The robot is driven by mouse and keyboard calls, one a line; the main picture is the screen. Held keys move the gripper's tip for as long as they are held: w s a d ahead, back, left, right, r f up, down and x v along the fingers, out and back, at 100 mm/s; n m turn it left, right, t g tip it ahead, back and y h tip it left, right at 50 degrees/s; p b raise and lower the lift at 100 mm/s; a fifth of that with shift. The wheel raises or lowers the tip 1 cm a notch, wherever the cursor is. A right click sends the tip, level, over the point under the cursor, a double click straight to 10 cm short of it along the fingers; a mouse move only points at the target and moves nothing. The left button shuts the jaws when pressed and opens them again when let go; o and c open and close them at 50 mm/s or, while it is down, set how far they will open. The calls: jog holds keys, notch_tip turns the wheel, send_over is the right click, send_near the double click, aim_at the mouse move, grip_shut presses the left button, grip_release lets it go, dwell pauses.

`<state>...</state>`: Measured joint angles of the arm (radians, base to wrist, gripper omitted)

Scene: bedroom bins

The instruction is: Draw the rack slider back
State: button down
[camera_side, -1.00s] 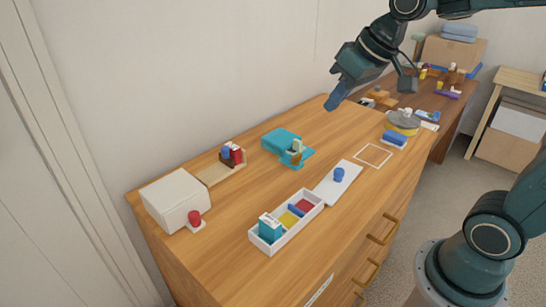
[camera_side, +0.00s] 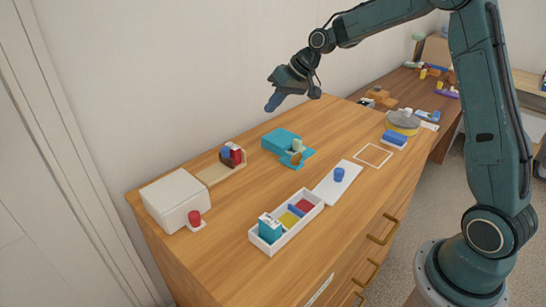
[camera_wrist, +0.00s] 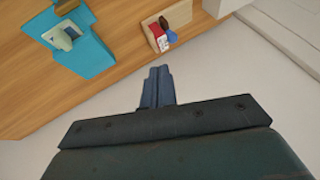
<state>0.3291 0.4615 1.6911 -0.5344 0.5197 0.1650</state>
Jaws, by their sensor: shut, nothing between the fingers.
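A light wooden rack or sled (camera_side: 212,174) lies along the back of the dresser, at the right side of a white box (camera_side: 170,196). Red, blue and dark brown items (camera_side: 234,154) stand at its right end. I cannot tell which part is the slider. In the wrist view the rack's end (camera_wrist: 178,13) shows at top centre, with the white box (camera_wrist: 222,6) beside it. My gripper (camera_side: 272,106) is shut and empty, in the air above the dresser's back edge near the wall. Its closed fingers (camera_wrist: 160,74) point toward the rack in the wrist view, apart from it.
A teal holder (camera_side: 280,140) with small items stands right of the rack. A white compartment tray (camera_side: 284,236), a white board with a blue knob (camera_side: 339,175) and a red knob (camera_side: 195,218) are nearer the front. The wall rises close behind.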

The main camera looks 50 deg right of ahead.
jog(key=shift+y, duration=0.3)
jog(key=w+f, duration=0.1)
jog(key=w+d+f, duration=0.1)
jog(key=f, duration=0.1)
jog(key=w+d+f, duration=0.1)
jog(key=shift+w+f, duration=0.15)
jog(key=shift+w, duration=0.05)
jog(key=shift+f, duration=0.1)
send_near(226, 157)
jog(key=w+d+f, duration=0.2)
jog(key=w+f, duration=0.1)
jog(key=shift+d, duration=0.15)
jog(key=shift+w+a, duration=0.3)
jog(key=shift+a, duration=0.5)
